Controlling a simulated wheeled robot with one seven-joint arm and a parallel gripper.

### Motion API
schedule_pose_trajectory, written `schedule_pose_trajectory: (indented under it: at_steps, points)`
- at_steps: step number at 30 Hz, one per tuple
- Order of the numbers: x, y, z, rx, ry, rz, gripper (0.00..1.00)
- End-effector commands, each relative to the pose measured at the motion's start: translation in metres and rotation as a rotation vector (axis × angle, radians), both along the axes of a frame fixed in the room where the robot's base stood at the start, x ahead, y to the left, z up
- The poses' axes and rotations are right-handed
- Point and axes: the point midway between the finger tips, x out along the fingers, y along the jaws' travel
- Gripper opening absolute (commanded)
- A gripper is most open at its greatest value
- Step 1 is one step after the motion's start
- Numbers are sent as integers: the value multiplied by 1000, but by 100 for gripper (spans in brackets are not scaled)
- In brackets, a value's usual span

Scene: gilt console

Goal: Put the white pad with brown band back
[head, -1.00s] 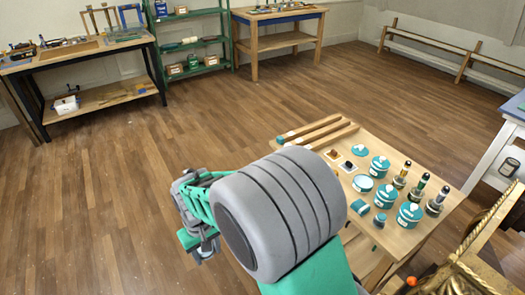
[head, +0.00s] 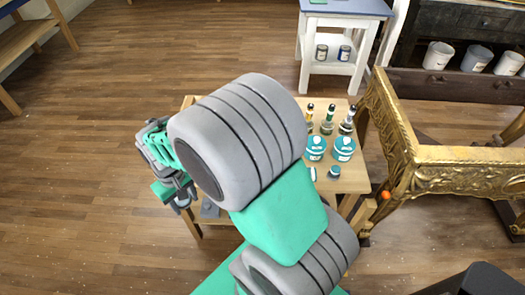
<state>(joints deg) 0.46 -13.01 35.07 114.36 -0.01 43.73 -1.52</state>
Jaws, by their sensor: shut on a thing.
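My gripper (head: 181,197) shows at the left of the head view, at the end of my arm, beyond the left edge of the small wooden table (head: 352,181) as seen in the picture. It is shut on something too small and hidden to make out. I cannot pick out a white pad with a brown band anywhere in the view. My thick grey arm joint hides much of the table's top and left part.
Teal-and-white jars (head: 343,148) and dark-topped bottles (head: 327,119) stand on the small table. A gilt carved console (head: 440,180) stands at right, with an orange ball (head: 386,195) at its corner. A white stand (head: 345,45) is behind.

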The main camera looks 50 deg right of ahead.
Motion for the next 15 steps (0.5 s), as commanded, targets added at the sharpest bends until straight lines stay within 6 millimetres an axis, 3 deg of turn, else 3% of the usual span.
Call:
schedule_pose_trajectory:
  at_steps: [5, 11, 15]
  points:
    - [10, -58, -13, -1, -2, -11, 9]
    - [-3, -180, -24, -2, -3, -23, 9]
    - [-43, -271, -31, -2, -2, -18, 9]
